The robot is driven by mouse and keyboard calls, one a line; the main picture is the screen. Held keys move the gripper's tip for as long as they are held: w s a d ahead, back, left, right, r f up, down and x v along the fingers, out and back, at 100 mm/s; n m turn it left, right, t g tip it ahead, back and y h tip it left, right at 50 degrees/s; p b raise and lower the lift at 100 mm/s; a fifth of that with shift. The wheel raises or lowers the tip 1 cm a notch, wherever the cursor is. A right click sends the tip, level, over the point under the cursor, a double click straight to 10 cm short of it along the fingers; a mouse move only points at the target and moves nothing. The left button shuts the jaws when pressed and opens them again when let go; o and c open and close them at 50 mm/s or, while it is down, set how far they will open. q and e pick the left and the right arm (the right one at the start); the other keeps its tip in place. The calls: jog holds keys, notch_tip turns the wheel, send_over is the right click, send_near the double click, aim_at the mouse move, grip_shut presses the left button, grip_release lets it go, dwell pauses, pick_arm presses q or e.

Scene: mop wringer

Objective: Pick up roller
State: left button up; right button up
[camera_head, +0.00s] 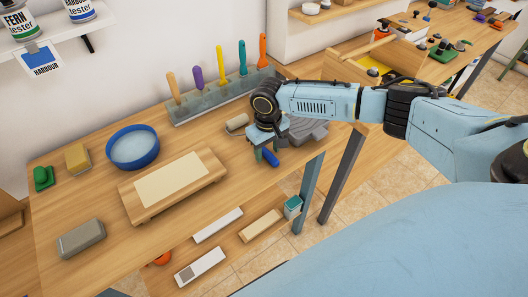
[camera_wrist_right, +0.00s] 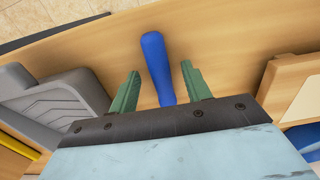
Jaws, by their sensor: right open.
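The roller has a cream cylinder (camera_head: 237,123) and what appears to be its blue handle (camera_head: 270,158), lying on the wooden workbench; the part between them is hidden behind my right gripper. My right gripper (camera_head: 267,149) is over the handle with its jaws open. In the right wrist view the blue handle (camera_wrist_right: 157,62) lies between the two green fingers (camera_wrist_right: 158,88), with a gap on each side. Its lower end is hidden by the gripper body. My left gripper is not in view.
A grey tray (camera_head: 312,131) is close on the right of the gripper. A wooden board with a cream sheet (camera_head: 171,179) and a blue bowl (camera_head: 133,148) are to the left. A rack of several coloured-handled tools (camera_head: 220,99) stands behind. The bench's front edge is near the handle.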

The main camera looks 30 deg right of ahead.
jog(key=shift+f, duration=0.2)
grip_shut()
jog(key=shift+r, duration=0.15)
notch_tip(320, 180, up, 10)
jog(key=p, duration=0.1)
dwell(0.4)
jog(key=c, duration=0.8)
grip_release()
grip_shut()
